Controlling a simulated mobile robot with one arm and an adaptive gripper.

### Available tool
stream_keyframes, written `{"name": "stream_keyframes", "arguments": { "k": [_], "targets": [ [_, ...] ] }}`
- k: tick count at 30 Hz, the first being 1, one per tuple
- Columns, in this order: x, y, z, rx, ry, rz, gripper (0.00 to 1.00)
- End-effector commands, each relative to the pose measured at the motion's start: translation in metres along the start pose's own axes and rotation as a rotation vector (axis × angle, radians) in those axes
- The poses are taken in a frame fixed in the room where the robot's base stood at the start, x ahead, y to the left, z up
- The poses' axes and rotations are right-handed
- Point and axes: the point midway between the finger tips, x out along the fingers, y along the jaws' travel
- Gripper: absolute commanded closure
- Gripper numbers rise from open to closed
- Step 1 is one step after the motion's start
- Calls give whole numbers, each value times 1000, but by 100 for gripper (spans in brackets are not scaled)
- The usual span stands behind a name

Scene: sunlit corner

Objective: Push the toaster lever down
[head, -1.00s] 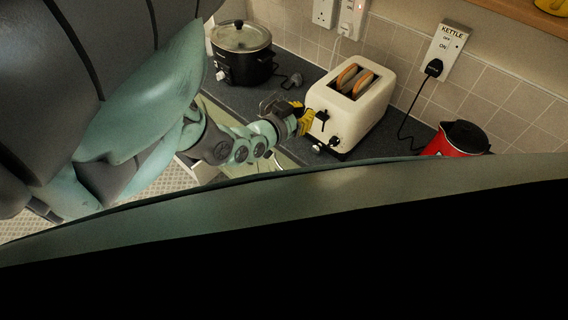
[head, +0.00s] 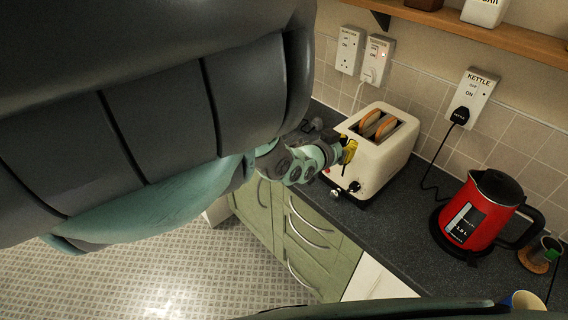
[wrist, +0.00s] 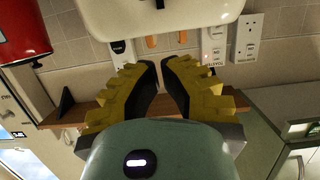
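The cream toaster (head: 385,158) stands on the dark worktop, with brown bread slices (head: 384,128) showing in its two top slots. A dark knob (head: 354,187) is low on its near end. My gripper (head: 350,150), with yellow fingers, is right at that near end, at about the lever's height. The lever is mostly hidden by the gripper, and I cannot tell whether they touch. In the wrist view the toaster's pale body (wrist: 160,15) lies beyond the fingertips (wrist: 160,64). The fingers nearly meet at the tips, with nothing seen between them.
A red kettle (head: 478,217) stands to the right on the worktop (head: 395,228). Wall sockets (head: 376,60) and a cord are behind the toaster. A wooden shelf (head: 470,30) runs above. Green drawers (head: 315,245) are below the worktop edge.

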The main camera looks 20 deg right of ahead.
Motion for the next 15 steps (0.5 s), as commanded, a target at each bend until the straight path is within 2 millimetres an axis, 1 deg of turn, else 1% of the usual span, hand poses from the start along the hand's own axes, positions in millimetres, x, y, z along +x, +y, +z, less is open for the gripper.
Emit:
{"name": "stream_keyframes", "arguments": {
  "k": [1, 2, 7, 15],
  "targets": [
    [8, 2, 1, 4, 3, 5, 100],
    [10, 2, 1, 0, 6, 3, 100],
    [12, 2, 21, -2, 0, 0, 100],
    [16, 1, 35, 0, 3, 1, 100]
  ]
}}
